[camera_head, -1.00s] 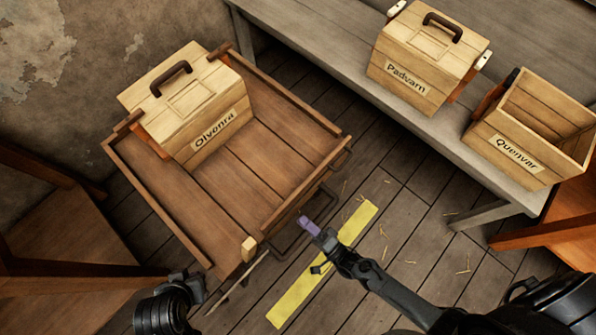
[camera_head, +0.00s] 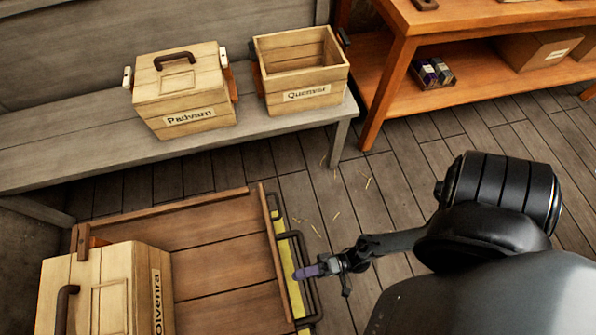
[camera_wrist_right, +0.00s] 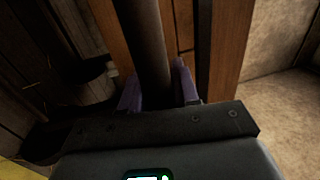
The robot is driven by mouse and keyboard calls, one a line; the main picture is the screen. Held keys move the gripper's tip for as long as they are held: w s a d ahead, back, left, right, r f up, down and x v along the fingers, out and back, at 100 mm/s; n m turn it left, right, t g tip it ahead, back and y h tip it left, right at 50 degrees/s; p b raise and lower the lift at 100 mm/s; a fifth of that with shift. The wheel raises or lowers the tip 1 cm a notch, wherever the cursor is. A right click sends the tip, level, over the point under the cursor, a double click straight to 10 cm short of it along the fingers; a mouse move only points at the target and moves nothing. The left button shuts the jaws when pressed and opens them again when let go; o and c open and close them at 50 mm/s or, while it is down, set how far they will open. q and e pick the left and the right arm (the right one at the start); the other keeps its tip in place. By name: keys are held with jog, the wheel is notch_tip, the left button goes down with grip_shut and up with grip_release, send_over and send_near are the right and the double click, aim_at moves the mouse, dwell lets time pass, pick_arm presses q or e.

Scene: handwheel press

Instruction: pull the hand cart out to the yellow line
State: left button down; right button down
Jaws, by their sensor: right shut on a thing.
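The wooden hand cart (camera_head: 222,258) stands on the floor at the lower left of the head view, partly cut off by the frame. Its dark bar handle (camera_head: 311,289) sticks out from its right end. My right gripper (camera_head: 308,271) is shut on this handle. In the right wrist view the dark handle bar (camera_wrist_right: 148,45) runs between the purple fingertips (camera_wrist_right: 157,90). The yellow line (camera_head: 292,262) shows between the cart's end board and the handle bar. The end board sits right along the line, and the handle reaches past it. My left gripper is out of view.
A lidded box labelled Olvenra (camera_head: 115,285) rides on the cart. A grey bench (camera_head: 60,140) behind holds the lidded Padvarn box (camera_head: 185,95) and the open Quenvar box (camera_head: 300,75). An orange-brown shelf table (camera_head: 400,85) stands at the upper right. Floor right of the handle is open.

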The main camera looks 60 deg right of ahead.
jog(key=shift+r, duration=0.1)
jog(key=c, duration=0.9)
grip_release()
jog(key=v, duration=1.1)
jog(key=shift+a, duration=0.1)
